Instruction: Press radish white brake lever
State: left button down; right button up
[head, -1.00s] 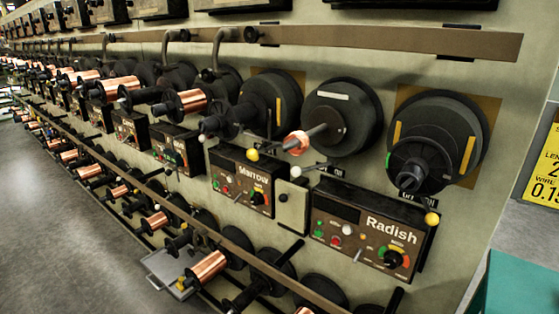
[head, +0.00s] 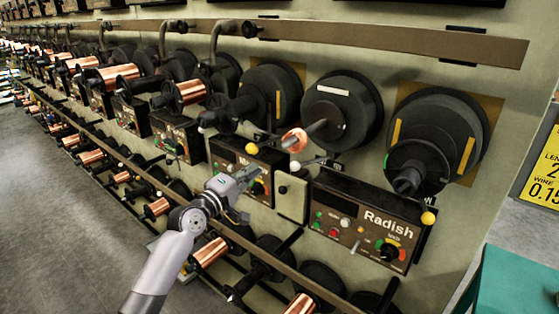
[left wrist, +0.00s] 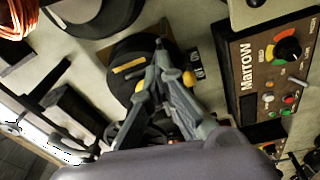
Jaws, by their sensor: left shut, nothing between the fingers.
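The Radish panel (head: 370,222) is a dark brown control box at the right of the head view. A white ball-ended lever (head: 294,165) stands at its upper left, and a yellow ball (head: 428,218) is at its right end. My left gripper (head: 254,172) is shut and empty, in front of the Marrow panel (head: 222,153), left of the white ball and visibly apart from it in the picture. In the left wrist view the closed fingers (left wrist: 161,50) point up, with the Marrow panel (left wrist: 272,70) to their right. I cannot make out the Radish white lever there. My right gripper is not in view.
A yellow ball lever (head: 252,148) stands just above my left gripper. A pale box (head: 292,197) sits between the two panels. Spools with copper wire (head: 183,94) line the wall, and a long rail (head: 325,285) runs below. Grey floor (head: 60,230) is open at the left.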

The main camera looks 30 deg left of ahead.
pick_arm(q)
jog(key=shift+w, duration=0.1)
jog(key=w+p, duration=0.1)
jog(key=w, duration=0.9)
jog(key=d+p, duration=0.1)
jog(key=s+d+p, duration=0.1)
jog(key=d+p, duration=0.1)
jog(key=shift+s+d+f, duration=0.2)
jog(key=shift+d, duration=0.1)
